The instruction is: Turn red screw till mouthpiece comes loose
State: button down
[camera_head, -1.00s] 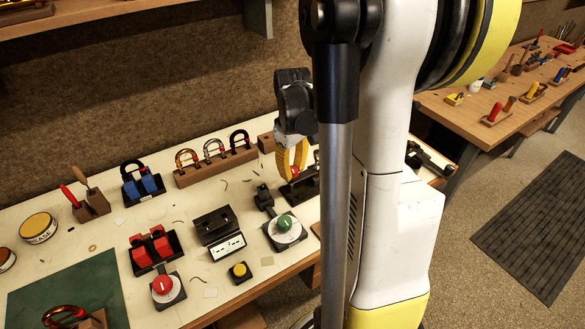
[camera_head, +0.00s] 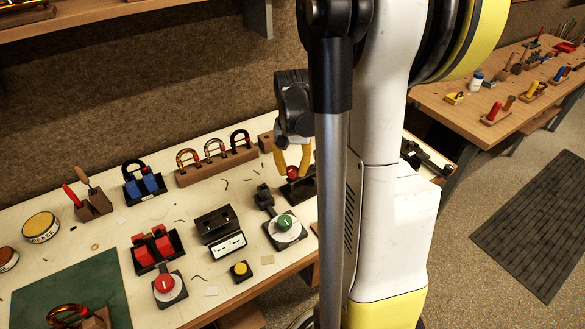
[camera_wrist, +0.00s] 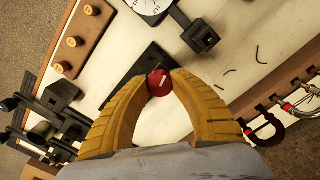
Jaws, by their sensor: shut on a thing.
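The red screw (camera_wrist: 160,83) has a round head with a pale slot line across it. My gripper (camera_wrist: 160,84) is shut on it, with a yellow finger on each side of the head. In the head view the red screw (camera_head: 292,172) shows between the tips of my gripper (camera_head: 292,171). It sits over a black fixture (camera_head: 302,189) at the right end of the light bench, partly behind my arm. The fixture (camera_wrist: 152,60) also shows in the wrist view, partly hidden by the fingers. I cannot make out the mouthpiece.
A green-knob dial (camera_head: 284,224) stands in front of the fixture. A red-knob dial (camera_head: 164,286) and a yellow button (camera_head: 239,269) lie farther left. A wooden rack (camera_head: 215,168) with several looped pieces stands behind. Black clamp-like parts (camera_wrist: 50,125) are at left in the wrist view.

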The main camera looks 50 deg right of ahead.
aim_at(292, 169)
jog(key=m, duration=0.3)
jog(key=shift+m, duration=2.2)
jog(key=c, duration=1.1)
grip_release()
jog(key=shift+o, duration=0.2)
notch_tip(292, 169, up, 12)
